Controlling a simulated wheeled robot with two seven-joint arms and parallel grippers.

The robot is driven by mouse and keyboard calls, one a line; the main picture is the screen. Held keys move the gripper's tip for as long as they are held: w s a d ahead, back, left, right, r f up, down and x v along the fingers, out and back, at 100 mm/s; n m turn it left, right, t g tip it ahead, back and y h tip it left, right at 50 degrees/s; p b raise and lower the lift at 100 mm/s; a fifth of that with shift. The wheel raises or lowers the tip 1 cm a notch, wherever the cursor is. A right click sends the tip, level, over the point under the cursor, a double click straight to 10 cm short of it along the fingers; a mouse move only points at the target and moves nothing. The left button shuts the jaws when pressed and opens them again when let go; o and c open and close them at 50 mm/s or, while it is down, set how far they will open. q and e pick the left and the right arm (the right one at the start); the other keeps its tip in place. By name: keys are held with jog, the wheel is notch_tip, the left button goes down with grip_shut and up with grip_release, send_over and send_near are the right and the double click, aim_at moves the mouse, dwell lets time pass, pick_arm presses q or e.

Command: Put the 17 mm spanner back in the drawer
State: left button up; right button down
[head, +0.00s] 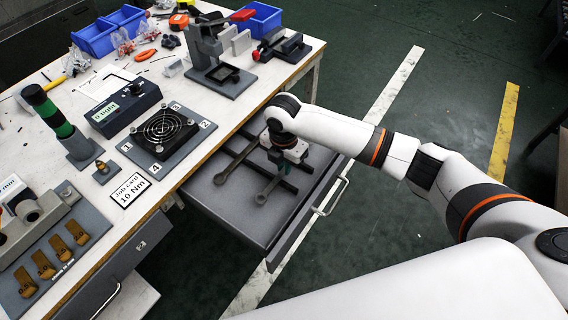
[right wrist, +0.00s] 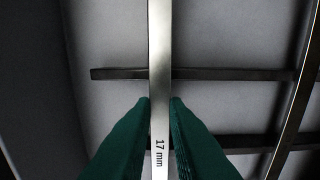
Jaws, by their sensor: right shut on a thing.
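The drawer (head: 228,208) under the bench is pulled open. My right gripper (head: 275,160) is inside its outline, fingers pointing down. In the right wrist view its green fingers (right wrist: 160,115) are shut on a flat steel spanner (right wrist: 159,60) marked "17 mm". In the head view this spanner (head: 265,190) shows below the gripper, over the drawer floor; its upper part is hidden by the gripper. I cannot tell whether it touches the floor or the bars. My left gripper is not in view.
Another, darker spanner (head: 236,163) lies in the drawer to the left. Dark cross bars (right wrist: 115,74) run across the drawer floor. The drawer front with its handle (head: 330,197) is at the right. The bench top holds a fan (head: 167,128) and a job card (head: 131,189).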

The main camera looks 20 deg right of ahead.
aim_at(283, 170)
jog(key=shift+f, duration=0.5)
jog(key=c, duration=1.4)
grip_release()
notch_tip(283, 170, up, 13)
jog(key=p, duration=0.1)
jog(key=shift+a, duration=0.15)
jog(key=shift+s, duration=0.15)
